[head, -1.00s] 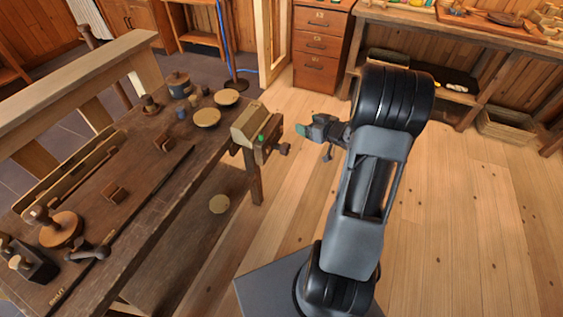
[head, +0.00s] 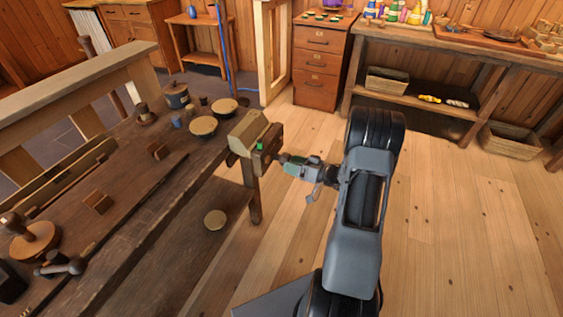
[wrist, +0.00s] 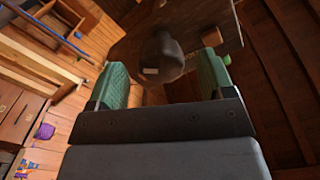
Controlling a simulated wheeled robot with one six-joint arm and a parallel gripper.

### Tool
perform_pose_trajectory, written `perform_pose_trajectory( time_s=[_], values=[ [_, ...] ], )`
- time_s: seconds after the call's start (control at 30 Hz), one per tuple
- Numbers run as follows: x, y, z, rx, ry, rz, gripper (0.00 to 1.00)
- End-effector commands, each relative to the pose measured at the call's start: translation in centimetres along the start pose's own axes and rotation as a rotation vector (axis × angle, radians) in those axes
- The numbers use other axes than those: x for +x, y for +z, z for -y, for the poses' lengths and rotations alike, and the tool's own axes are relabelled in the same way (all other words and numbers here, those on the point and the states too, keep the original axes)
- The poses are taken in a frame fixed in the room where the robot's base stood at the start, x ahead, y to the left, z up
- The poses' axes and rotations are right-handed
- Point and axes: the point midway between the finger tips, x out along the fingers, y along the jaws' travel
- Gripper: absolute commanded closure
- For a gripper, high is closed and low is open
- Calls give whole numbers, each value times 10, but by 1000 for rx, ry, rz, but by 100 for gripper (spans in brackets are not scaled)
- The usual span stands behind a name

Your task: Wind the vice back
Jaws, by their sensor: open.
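In the wrist view, my gripper (wrist: 163,80) is open, one green pad at each side. The dark vice knob (wrist: 163,58) shows in the gap between the pads, with room on both sides. Whether a pad touches it I cannot tell. In the head view my fingers mostly hide the knob.
The workbench (head: 150,215) holds several turned pieces, wooden blocks and a dark lidded pot (head: 176,95). A round disc (head: 215,220) lies below, beside the bench leg. A drawer cabinet (head: 318,62) and shelf bench stand behind. The plank floor to the right is clear.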

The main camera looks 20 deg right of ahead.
Motion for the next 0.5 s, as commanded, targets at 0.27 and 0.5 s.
perform_pose_trajectory(
  time_s=[0.27,0.5],
  values=[
    [37,0,0,-2,-2,1,25],
    [47,0,0,-1,1,0,25]
  ],
)
